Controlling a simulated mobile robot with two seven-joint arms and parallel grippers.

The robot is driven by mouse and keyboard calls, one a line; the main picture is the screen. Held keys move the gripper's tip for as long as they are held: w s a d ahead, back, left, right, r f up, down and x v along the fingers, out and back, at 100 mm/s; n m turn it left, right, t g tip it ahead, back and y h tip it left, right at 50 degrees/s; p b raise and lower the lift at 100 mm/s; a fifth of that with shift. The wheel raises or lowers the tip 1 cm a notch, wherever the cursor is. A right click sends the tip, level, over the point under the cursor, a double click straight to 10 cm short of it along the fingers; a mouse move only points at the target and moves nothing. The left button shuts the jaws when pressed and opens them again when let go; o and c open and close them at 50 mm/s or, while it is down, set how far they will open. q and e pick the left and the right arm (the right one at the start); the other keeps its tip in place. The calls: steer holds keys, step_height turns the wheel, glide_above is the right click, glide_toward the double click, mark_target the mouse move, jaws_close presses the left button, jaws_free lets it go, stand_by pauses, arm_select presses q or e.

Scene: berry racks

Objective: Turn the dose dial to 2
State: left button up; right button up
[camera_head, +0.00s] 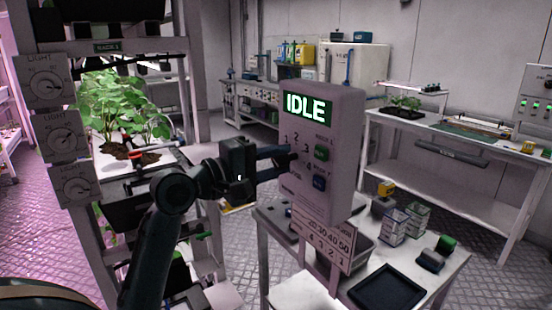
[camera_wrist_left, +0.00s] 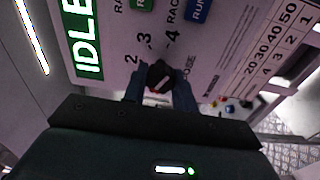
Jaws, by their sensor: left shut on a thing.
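The grey control box (camera_head: 325,200) stands upright on the table, with a green-lit screen (camera_head: 304,107) reading IDLE. Its face carries a green button (camera_head: 321,152) and a blue button (camera_head: 319,183). The dark dose dial (camera_wrist_left: 160,74) has a pale mark, with the numbers 2, 3 and 4 printed around it; I cannot tell which number the mark points to. My left gripper (camera_head: 285,159) reaches the box from the left. Its fingers (camera_wrist_left: 160,88) are shut on either side of the dial in the wrist view. In the head view the gripper hides the dial.
A chart of numbers (camera_head: 322,238) hangs below the box. A dark tray (camera_head: 387,288) and small boxes (camera_head: 392,227) are on the table to the right. A plant rack with light dials (camera_head: 60,134) stands at left. Open floor lies behind.

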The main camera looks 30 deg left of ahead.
arm_select(q)
steer(key=shift+m, duration=1)
steer(key=m, duration=0.3)
steer(key=shift+m, duration=0.3)
steer(key=m, duration=0.3)
steer(key=shift+b, duration=0.3)
steer(key=shift+m, duration=1.7)
arm_select(e)
steer(key=shift+w+a, duration=0.15)
steer(key=shift+a, duration=0.05)
arm_select(q)
steer(key=shift+r, duration=0.1)
steer(key=o, duration=1)
steer(key=shift+c, duration=0.2)
